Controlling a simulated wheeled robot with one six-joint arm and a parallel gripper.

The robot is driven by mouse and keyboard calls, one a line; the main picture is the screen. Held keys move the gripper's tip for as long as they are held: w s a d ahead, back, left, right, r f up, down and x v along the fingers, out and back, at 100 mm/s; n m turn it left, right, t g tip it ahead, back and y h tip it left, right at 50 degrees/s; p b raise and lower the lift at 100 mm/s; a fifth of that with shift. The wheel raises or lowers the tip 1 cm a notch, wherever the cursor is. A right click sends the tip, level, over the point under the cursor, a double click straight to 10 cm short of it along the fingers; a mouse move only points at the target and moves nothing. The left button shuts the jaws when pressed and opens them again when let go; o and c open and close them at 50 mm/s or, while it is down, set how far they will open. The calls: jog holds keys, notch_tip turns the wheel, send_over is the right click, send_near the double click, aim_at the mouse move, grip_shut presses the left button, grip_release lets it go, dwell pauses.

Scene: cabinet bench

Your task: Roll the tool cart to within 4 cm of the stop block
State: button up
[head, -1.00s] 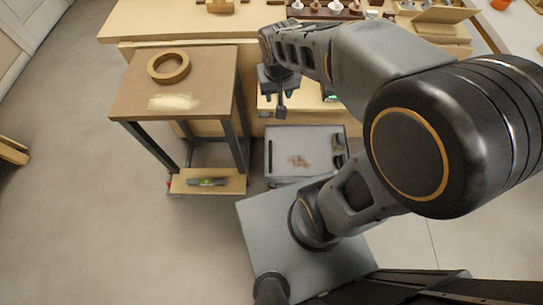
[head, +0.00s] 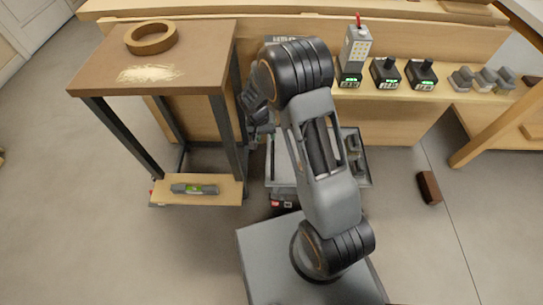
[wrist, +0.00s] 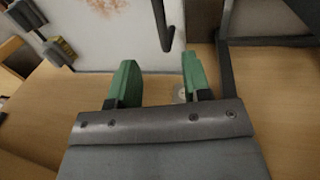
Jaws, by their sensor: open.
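The tool cart (head: 283,176) is a low grey tray-topped cart between the wooden table and my base. My arm hides much of its top. In the wrist view its pale top (wrist: 120,45) shows a brownish stain, and a black bar handle (wrist: 162,25) stands at its edge. My gripper (head: 260,118) is above the cart's far left part. In the wrist view the gripper (wrist: 157,75) has its green-tipped fingers apart, with nothing between them; the handle lies beyond the tips. A dark brown block (head: 429,188), perhaps the stop block, lies on the floor to the right.
A wooden table (head: 200,60) with a tape ring (head: 151,38) stands left; its low shelf holds a level (head: 194,189). The bench (head: 400,125) behind carries a shelf of chargers (head: 385,72). A slanted wooden leg (head: 495,125) stands right. Floor between cart and brown block looks clear.

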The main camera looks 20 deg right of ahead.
aim_at(272, 154)
jog(key=f+b, duration=0.1)
jog(key=f, duration=0.3)
jog(key=d+f+b, duration=0.1)
jog(key=f+b, duration=0.1)
jog(key=f, duration=0.1)
jog(key=d+f+b, duration=0.1)
jog(key=f, duration=0.3)
jog(key=shift+s+d+f, duration=0.1)
jog(key=shift+s+f, duration=0.25)
grip_shut()
